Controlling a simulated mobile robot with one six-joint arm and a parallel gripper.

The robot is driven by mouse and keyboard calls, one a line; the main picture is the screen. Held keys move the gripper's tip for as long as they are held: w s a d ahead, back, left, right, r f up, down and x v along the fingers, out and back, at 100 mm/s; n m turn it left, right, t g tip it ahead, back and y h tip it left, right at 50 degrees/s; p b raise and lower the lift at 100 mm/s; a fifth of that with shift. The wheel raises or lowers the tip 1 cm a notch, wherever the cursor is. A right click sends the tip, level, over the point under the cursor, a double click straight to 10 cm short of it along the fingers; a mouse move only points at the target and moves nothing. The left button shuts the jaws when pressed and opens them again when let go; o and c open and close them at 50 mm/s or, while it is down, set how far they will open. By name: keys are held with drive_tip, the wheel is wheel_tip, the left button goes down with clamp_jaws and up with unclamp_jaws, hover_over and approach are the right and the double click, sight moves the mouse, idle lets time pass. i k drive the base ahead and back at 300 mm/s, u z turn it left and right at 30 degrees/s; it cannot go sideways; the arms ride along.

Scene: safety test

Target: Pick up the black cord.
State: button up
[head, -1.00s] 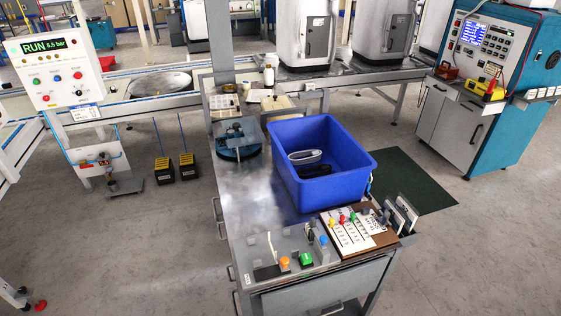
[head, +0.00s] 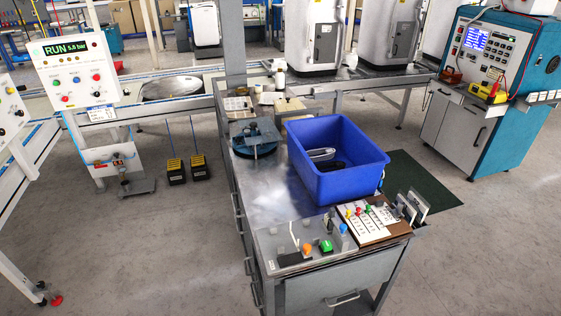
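A blue bin (head: 330,182) stands on the metal workbench (head: 262,190). Inside it lie a pale grey, looped or oval item (head: 321,154) and a dark, flat item (head: 331,167) just below it. The dark item may be the black cord, but it is too small and shaded to tell. A thin dark strand (head: 382,178) shows at the bin's right side; I cannot tell what it is. The bin's near wall hides part of its floor. My gripper is not in view.
A control box with coloured buttons (head: 308,248) and a board with coloured knobs (head: 368,215) sit at the bench's near end. A round dark fixture (head: 255,142) stands left of the bin. A teal test cabinet (head: 535,60) is at right. Open floor (head: 170,240) lies left of the bench.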

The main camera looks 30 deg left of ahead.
sight(341, 165)
drive_tip(key=z, duration=0.2)
drive_tip(key=k, duration=0.2)
drive_tip(key=u, duration=0.25)
drive_tip(key=i, duration=0.6)
drive_tip(key=u, duration=0.9)
